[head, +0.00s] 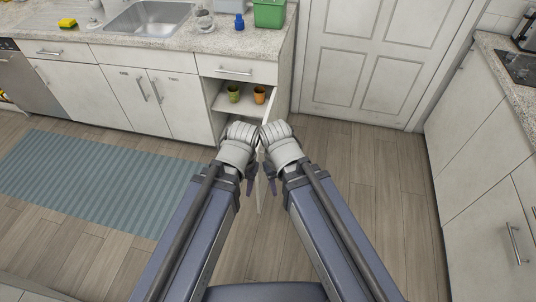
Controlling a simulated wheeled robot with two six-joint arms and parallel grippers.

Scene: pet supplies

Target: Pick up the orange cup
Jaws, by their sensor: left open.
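The orange cup (259,95) stands upright on a shelf inside the open lower cabinet, beside a green cup (234,93) to its left. My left gripper (241,132) is in front of the cabinet, below the cups in the picture and apart from them. It is open and I see nothing in it. My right gripper (275,131) is close beside it on the right, also apart from the orange cup. I cannot make out whether its jaws are open.
The open cabinet door (270,104) shows as a thin edge right of the orange cup and runs down between my grippers. Above are a drawer (236,68) and the counter (178,48) with a sink (147,18). A blue striped rug (95,178) lies left. Floor at right is clear.

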